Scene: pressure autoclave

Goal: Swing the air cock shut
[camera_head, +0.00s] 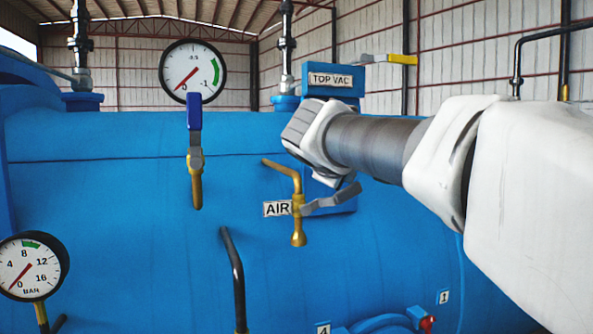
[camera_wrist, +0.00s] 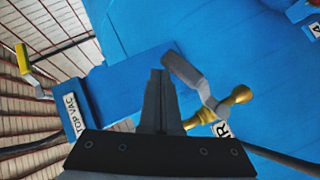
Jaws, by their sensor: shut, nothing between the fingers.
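The air cock (camera_head: 298,210) is a brass valve beside the AIR label (camera_head: 277,209) on the blue vessel. Its grey lever (camera_head: 330,201) sticks out to the right and slightly up from the brass body. In the wrist view the lever (camera_wrist: 183,72) lies just right of my fingertips, with the brass body (camera_wrist: 238,95) further right. My gripper (camera_wrist: 160,74) is shut and empty, its fingers close beside the lever's end; whether they touch it I cannot tell. In the head view my fingers are hidden behind my wrist.
The TOP VAC box (camera_head: 333,80) with a yellow-handled lever (camera_head: 402,59) is above and behind my wrist.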

